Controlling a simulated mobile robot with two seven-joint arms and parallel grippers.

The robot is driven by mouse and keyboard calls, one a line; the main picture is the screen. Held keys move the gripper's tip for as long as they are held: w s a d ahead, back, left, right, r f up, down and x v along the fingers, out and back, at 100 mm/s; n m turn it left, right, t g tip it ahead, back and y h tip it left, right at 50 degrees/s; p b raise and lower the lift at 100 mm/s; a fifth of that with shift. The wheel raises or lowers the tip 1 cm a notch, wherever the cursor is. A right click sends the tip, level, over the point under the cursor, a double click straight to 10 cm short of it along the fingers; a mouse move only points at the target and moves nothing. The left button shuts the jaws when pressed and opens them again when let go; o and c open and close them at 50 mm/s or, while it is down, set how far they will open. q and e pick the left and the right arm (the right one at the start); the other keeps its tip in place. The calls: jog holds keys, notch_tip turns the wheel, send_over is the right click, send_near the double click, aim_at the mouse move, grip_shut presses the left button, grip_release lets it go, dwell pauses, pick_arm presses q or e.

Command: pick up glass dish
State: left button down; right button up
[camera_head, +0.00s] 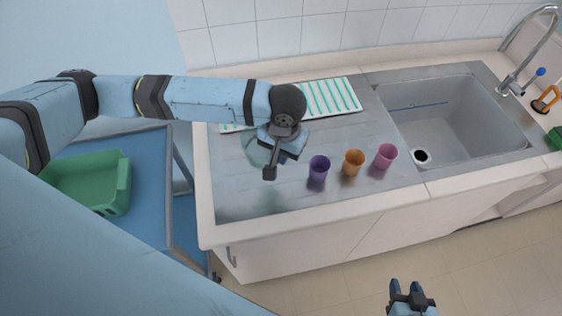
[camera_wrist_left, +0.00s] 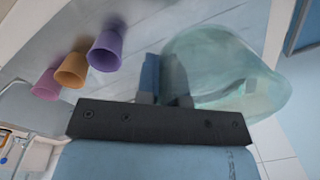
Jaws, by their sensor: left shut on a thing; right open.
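The glass dish (camera_wrist_left: 232,80) is a clear, pale teal bowl; the left wrist view shows it large and tilted. In the head view the dish (camera_head: 256,152) is a faint shape partly hidden behind my left gripper (camera_head: 270,170). My left gripper is shut on the dish's rim, and its fingers (camera_wrist_left: 165,78) show in the left wrist view beside the dish. The dish is over the metal worktop left of the cups; its exact height is hard to tell. My right gripper (camera_head: 411,297) is open and empty, low over the floor in front of the counter.
Purple (camera_head: 319,169), orange (camera_head: 353,162) and pink (camera_head: 386,155) cups stand in a row right of my left gripper. A white striped rack (camera_head: 332,97) lies behind. A sink (camera_head: 455,120) is at right. A green bin (camera_head: 92,180) sits on a blue cart at left.

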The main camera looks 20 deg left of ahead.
pick_arm(q)
jog(key=shift+r, duration=3.3)
dwell(0.5)
